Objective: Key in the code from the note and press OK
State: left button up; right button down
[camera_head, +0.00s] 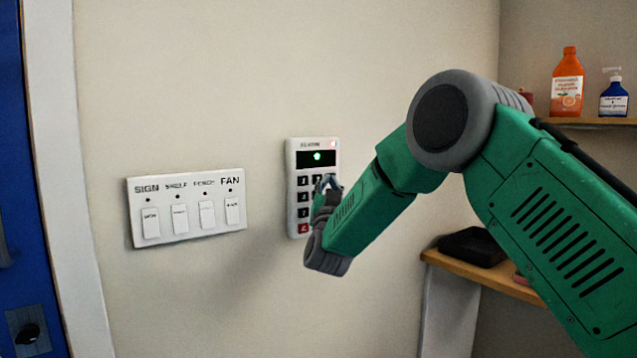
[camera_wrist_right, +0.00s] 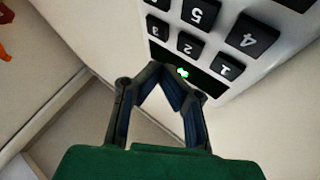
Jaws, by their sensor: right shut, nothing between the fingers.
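The white keypad (camera_head: 292,215) is mounted on the wall, with dark keys, a red key at lower left and a dark display (camera_head: 316,159) with a small green mark. My right gripper (camera_head: 328,183) is shut and empty in front of the upper keys; it hides the keypad's right side. In the right wrist view the keypad (camera_wrist_right: 285,52) appears upside down, with keys 1, 2, 4 and 5 readable. The right fingertips (camera_wrist_right: 172,78) overlap the display there; I cannot tell whether they touch the keypad. No note and no left gripper are in view.
A white panel of labelled switches (camera_head: 187,235) is on the wall left of the keypad. A blue door (camera_head: 25,230) is at far left. Shelves at right hold an orange bottle (camera_head: 567,82), a blue bottle (camera_head: 613,96) and a black tray (camera_head: 473,248).

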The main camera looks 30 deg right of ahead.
jog(key=s, duration=0.3)
jog(key=shift+s+d, duration=0.15)
jog(key=shift+s, duration=0.2)
dwell(1.7)
